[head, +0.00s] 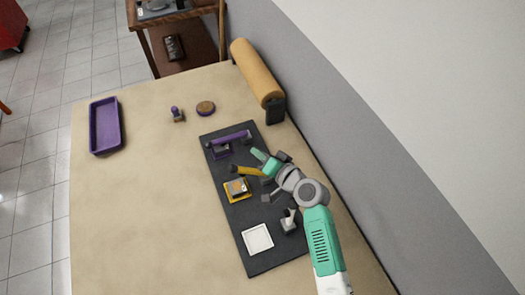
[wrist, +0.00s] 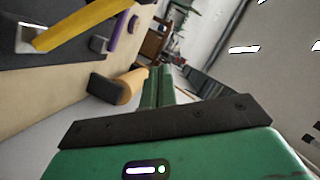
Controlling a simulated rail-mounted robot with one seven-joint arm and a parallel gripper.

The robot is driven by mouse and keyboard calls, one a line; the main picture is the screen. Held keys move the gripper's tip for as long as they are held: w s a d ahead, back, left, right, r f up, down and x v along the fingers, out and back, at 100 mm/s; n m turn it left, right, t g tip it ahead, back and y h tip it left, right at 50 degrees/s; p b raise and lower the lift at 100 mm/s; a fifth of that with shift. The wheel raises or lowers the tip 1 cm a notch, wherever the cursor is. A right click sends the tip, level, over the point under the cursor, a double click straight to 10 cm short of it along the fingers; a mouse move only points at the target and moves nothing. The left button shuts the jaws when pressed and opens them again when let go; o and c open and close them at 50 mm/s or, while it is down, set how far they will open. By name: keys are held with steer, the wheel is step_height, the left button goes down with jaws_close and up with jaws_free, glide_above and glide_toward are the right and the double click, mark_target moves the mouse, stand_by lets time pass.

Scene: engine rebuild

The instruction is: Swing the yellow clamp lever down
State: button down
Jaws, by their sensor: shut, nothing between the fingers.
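The yellow clamp lever (head: 247,170) is a short bar on the dark mat, near its middle, just left of my arm's end. In the wrist view the yellow lever (wrist: 80,22) crosses the top left corner, slanting, with grey metal parts near it. My gripper (head: 257,154) is green and hangs over the mat, beside the lever's right end and a little farther back. In the wrist view its two fingers (wrist: 158,85) are together with nothing between them. They look apart from the lever. The lever's pivot is partly hidden by my gripper in the head view.
The dark mat (head: 236,218) also bears a purple bar fixture (head: 230,139), a yellow-based block (head: 237,190), a white square tray (head: 257,239) and a grey fixture (head: 289,222). A tan roll (head: 258,72) lies by the wall.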

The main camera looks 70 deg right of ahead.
steer(key=s+a+r+p, duration=0.1)
steer(key=s+a+r, duration=0.4)
steer(key=s, duration=0.4)
steer(key=shift+s+a+r+p, duration=0.3)
steer(key=shift+s+r+p, duration=0.05)
steer(key=shift+r, duration=0.15)
